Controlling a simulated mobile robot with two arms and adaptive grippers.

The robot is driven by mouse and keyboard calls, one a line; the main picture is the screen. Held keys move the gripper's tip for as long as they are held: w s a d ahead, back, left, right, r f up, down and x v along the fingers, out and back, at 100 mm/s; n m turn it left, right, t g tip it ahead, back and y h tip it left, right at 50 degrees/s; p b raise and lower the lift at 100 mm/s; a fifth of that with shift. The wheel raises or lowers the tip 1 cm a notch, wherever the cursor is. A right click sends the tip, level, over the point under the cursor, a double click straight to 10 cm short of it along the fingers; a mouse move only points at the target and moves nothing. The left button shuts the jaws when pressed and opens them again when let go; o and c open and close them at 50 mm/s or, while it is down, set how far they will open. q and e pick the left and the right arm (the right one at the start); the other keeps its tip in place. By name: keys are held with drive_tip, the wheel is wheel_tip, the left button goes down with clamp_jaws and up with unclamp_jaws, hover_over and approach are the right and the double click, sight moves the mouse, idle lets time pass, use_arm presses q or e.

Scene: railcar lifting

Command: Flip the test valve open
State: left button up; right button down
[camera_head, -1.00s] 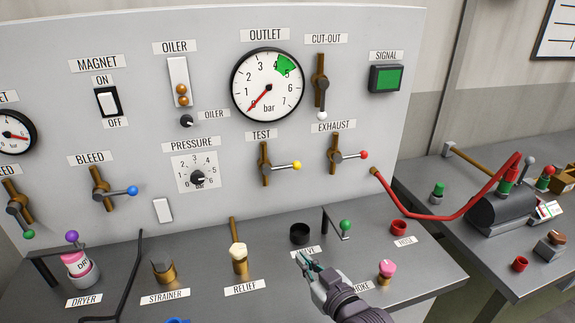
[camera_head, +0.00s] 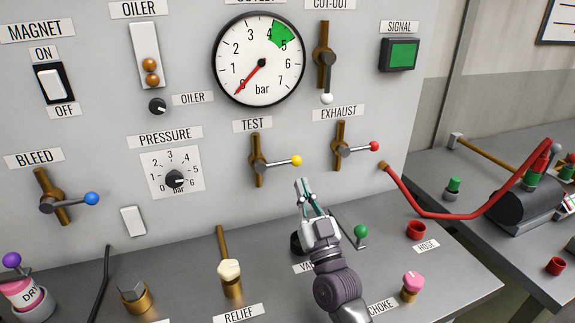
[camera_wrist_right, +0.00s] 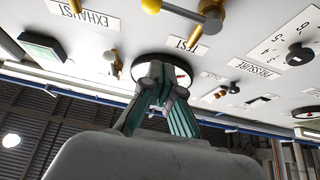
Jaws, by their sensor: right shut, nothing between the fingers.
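The test valve (camera_head: 257,161) is on the grey panel under its TEST label, with a brass body and a lever pointing right, roughly horizontal, to a yellow ball (camera_head: 297,160). In the right wrist view, which shows the panel upside down, the yellow ball (camera_wrist_right: 151,6) is at the top edge, with the lever and valve beside it. My right gripper (camera_head: 304,190) is shut and empty, pointing up, just below the yellow ball in the head view and not visibly touching it. My left gripper is not in view.
The exhaust valve (camera_head: 341,148) with a red ball is to the right of the test valve. The outlet gauge (camera_head: 258,60) is above, its needle near 0. A green-balled lever (camera_head: 361,232) and a black cup (camera_head: 297,243) are on the bench close to my right arm.

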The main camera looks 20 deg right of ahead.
sight(279, 164)
drive_tip(key=p+x, duration=0.3)
drive_tip(key=x, duration=0.7)
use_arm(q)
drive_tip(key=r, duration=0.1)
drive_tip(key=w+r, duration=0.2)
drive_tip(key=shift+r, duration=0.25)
use_arm(e)
drive_tip(key=f, duration=0.2)
drive_tip(key=w+f, duration=0.1)
drive_tip(key=f, duration=0.1)
drive_tip(key=shift+f, duration=0.1)
drive_tip(key=shift+m, duration=0.4)
